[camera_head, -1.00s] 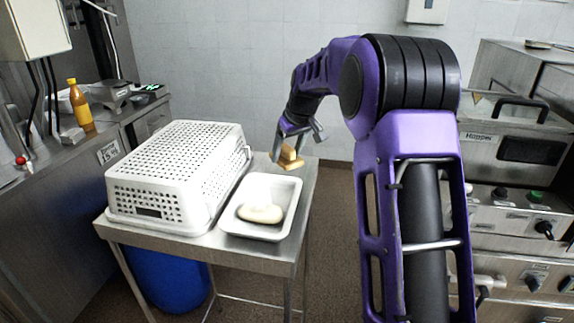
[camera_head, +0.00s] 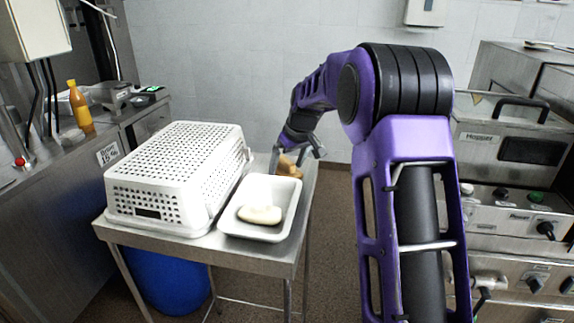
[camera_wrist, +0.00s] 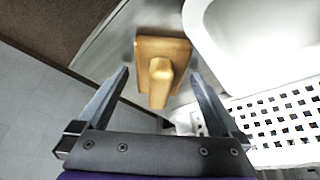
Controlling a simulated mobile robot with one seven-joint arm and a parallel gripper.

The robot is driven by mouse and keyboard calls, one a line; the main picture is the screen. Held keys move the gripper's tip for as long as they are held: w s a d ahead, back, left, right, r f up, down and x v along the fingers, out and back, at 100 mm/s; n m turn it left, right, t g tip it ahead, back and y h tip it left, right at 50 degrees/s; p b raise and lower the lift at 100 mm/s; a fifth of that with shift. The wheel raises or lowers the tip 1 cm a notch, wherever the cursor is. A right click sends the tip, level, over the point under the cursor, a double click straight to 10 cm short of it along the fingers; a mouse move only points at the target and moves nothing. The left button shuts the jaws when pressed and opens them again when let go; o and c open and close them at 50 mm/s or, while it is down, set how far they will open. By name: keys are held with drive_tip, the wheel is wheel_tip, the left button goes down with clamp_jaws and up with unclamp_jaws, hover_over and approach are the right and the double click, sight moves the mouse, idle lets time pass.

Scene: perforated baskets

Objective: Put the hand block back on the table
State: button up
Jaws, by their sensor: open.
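The hand block (camera_head: 287,167) is a light wooden block with a raised grip. It rests at the far right of the steel table (camera_head: 262,256), beyond the white tray. The wrist view shows the hand block (camera_wrist: 163,62) ahead of and between my fingers, its grip towards me. My gripper (camera_head: 297,158) is just above the block in the head view. In the wrist view my gripper (camera_wrist: 160,85) is open, with a gap on both sides of the block's grip. The block's underside is hidden.
A white tray (camera_head: 228,222) with a pale oval piece (camera_head: 260,214) stands next to the block. An upturned perforated white basket (camera_head: 185,165) fills the table's left. A blue drum (camera_head: 165,281) stands below. Stainless ovens (camera_head: 515,190) are at right.

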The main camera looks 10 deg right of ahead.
drive_tip(key=shift+s+r, duration=0.1)
drive_tip(key=shift+r, duration=0.45)
drive_tip(key=v, duration=1.1)
drive_tip(key=shift+p, duration=0.45)
drive_tip(key=shift+r, duration=0.15)
